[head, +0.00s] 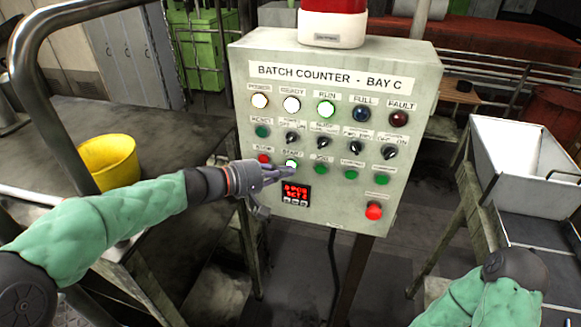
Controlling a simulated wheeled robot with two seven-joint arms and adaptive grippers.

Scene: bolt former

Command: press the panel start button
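The control panel (390,200) is a pale box labelled "BATCH COUNTER - BAY C". Its start button (292,163) is lit green-white, under a label "START". My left gripper (284,171) is in front of the panel, its fingertips at the lower edge of the start button; I cannot tell whether they touch it. Its fingers look close together, but I cannot tell whether it is shut. A red digital display (296,193) sits just below the fingers. My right arm comes in at the lower right; its gripper is not in view.
A red stop-type button (374,211) is at the panel's lower right. Other green buttons and black knobs lie right of the start button. A red and white box (333,28) stands on top. A yellow bucket (108,162) is at left, a white bin (528,158) at right.

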